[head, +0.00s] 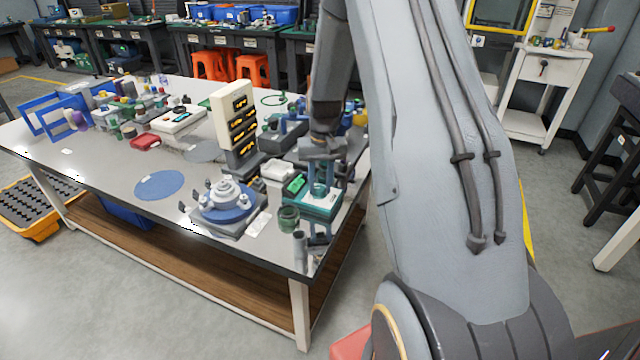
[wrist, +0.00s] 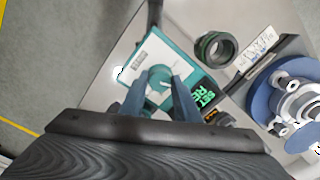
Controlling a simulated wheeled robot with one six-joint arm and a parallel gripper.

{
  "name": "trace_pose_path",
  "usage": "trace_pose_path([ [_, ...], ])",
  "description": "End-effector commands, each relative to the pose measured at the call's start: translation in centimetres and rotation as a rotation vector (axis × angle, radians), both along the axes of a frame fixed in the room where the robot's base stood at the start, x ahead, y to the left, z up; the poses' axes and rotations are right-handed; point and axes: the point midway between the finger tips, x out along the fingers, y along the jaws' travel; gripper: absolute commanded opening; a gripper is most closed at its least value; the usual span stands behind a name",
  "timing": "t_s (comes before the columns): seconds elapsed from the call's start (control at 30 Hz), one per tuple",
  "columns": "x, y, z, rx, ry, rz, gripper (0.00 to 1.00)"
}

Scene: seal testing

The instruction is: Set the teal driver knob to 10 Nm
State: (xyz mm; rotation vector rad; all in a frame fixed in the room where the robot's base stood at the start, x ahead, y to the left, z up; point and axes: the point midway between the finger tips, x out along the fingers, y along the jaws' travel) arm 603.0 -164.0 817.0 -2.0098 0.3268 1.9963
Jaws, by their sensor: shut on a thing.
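The teal driver unit (head: 327,206) stands near the right front corner of the grey table. In the wrist view its top face (wrist: 153,46) shows a pale panel with a small printed label. Its round teal knob (wrist: 160,73) sits between the two fingers of my gripper (wrist: 160,82). My gripper (head: 321,178) points down over the unit in the head view and is shut on the knob. The dark display (wrist: 205,97) beside the knob has green letters reading "SET" and "RE"; the rest is cut off or hidden. I cannot read any torque value.
A blue round fixture (head: 228,208) with metal parts stands to the left. A cream rack (head: 232,115) rises behind. A blue disc (head: 160,185) lies on the table, with bare tabletop around it.

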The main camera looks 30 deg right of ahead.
Motion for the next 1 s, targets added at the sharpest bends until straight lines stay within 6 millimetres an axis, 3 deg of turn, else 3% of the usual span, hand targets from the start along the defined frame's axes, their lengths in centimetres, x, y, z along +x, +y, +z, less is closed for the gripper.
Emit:
trace_pose_path([
  [0.5,0.08,0.01,0.16,-0.001,-0.004,-0.302,0.07],
  [1.0,0.13,-0.03,0.17,-0.001,-0.004,-0.347,0.07],
])
